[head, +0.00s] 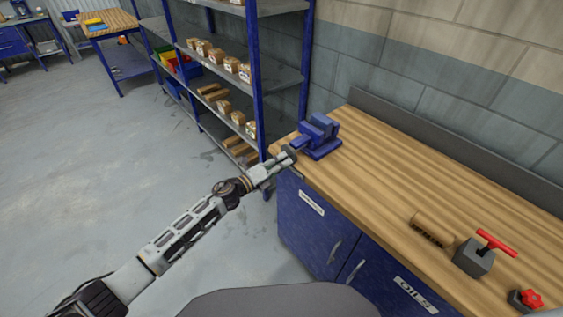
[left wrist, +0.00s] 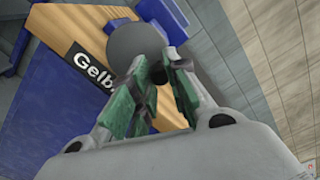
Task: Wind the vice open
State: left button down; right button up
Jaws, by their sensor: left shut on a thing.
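The blue vice (head: 320,137) stands on the wooden bench top at its far left corner. Its screw end points toward the bench's left edge, where my left gripper (head: 288,157) reaches it from the left. In the left wrist view, a round grey disc (left wrist: 135,45) of the vice's screw end lies just beyond the fingertips. My left gripper (left wrist: 160,76) is shut on a small dark part there, which looks like the vice handle. The green-padded fingers hide most of that part. My right gripper does not show.
The wooden bench top (head: 400,165) holds a brown block with holes (head: 432,230), a grey block with a red T-handle (head: 474,258) and a red knob (head: 531,298) at the right. A blue-framed shelf (head: 256,80) stands behind the vice. The floor at left is clear.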

pick_arm(q)
jog(key=n+p, duration=0.2)
jog(key=r+n+p, duration=0.1)
jog(key=shift+w+a+n, duration=0.15)
jog(key=shift+w+n, duration=0.1)
jog(key=shift+n, duration=0.05)
jog(key=shift+w+a+r+n+p, duration=0.1)
jog(key=shift+n+p, duration=0.35)
jog(key=shift+n, duration=0.05)
jog(key=shift+w+n+p, duration=0.1)
jog(key=shift+n+p, duration=0.25)
jog(key=shift+n, duration=0.25)
jog(key=shift+w+a+r+n+p, duration=0.1)
jog(key=shift+w+n+p, duration=0.05)
jog(key=shift+n+p, duration=0.4)
jog(key=shift+w+a+r+n+p, duration=0.1)
jog(key=shift+n+p, duration=0.2)
jog(key=shift+n, duration=0.35)
jog(key=c, duration=1.7)
grip_release()
jog(key=shift+f, duration=0.1)
jog(key=shift+o, duration=1.3)
jog(key=shift+f, duration=0.1)
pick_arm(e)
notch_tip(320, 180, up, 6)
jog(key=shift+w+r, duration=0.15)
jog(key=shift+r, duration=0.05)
